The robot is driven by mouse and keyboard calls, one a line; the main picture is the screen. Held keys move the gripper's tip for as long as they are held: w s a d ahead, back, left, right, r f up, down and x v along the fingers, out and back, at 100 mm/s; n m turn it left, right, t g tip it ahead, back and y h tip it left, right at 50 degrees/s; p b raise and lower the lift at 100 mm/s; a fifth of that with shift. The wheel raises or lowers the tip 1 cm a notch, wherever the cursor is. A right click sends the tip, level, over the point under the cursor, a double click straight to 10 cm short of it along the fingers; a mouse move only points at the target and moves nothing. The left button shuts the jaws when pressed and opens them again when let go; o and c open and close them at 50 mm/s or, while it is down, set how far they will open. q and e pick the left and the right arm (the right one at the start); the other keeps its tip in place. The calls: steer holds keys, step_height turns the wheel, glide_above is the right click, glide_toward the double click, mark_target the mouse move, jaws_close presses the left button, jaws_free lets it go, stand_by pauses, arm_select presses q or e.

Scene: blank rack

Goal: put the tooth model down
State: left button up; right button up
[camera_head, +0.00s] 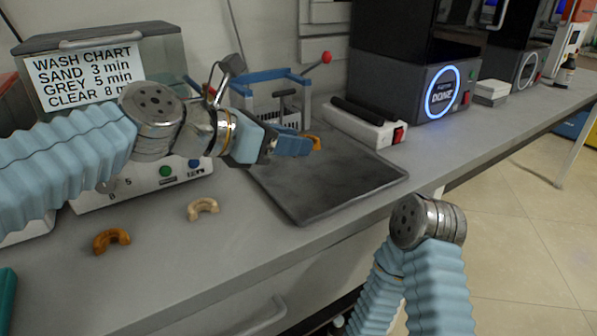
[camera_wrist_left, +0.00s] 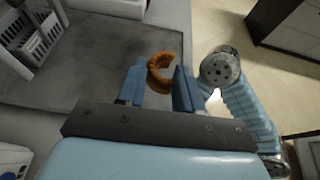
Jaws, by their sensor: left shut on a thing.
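My left gripper (camera_head: 296,145) is shut on an orange-brown, arch-shaped tooth model (camera_head: 316,142) above the dark grey tray (camera_head: 330,195). In the left wrist view the tooth model (camera_wrist_left: 160,72) sits between the two blue fingers (camera_wrist_left: 160,88), with its far part sticking out past the fingertips. I cannot tell the exact height above the tray. A second orange-brown tooth model (camera_head: 111,240) and a beige one (camera_head: 203,208) lie on the bench at the left. My right arm shows at the lower right; its gripper is not visible.
A wash unit with a chart (camera_head: 85,70) stands at the back left. Behind the tray are a blue-framed rack (camera_head: 262,85) and a white device with a red switch (camera_head: 372,128). A printer marked DONE (camera_head: 425,90) stands further right. The tray's front is bare.

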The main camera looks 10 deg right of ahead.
arm_select(q)
steer(key=b, duration=0.2)
glide_above(296, 183)
steer(key=f, duration=0.6)
steer(key=shift+s+a, duration=0.1)
steer(key=shift+s, duration=0.1)
steer(key=shift+w+f+b, duration=0.15)
steer(key=shift+f+b, duration=0.15)
steer(key=shift+f, duration=0.6)
steer(key=shift+w+f+b, duration=0.1)
steer(key=shift+f+b, duration=0.2)
steer(key=shift+f, duration=0.55)
steer(key=shift+f, duration=0.15)
steer(key=o, duration=1.1)
steer(key=shift+r, duration=0.25)
steer(key=v, duration=1.1)
steer(key=shift+s+a+r+p, duration=0.1)
steer(key=shift+s+a+p, duration=0.05)
steer(key=shift+a+p, duration=0.2)
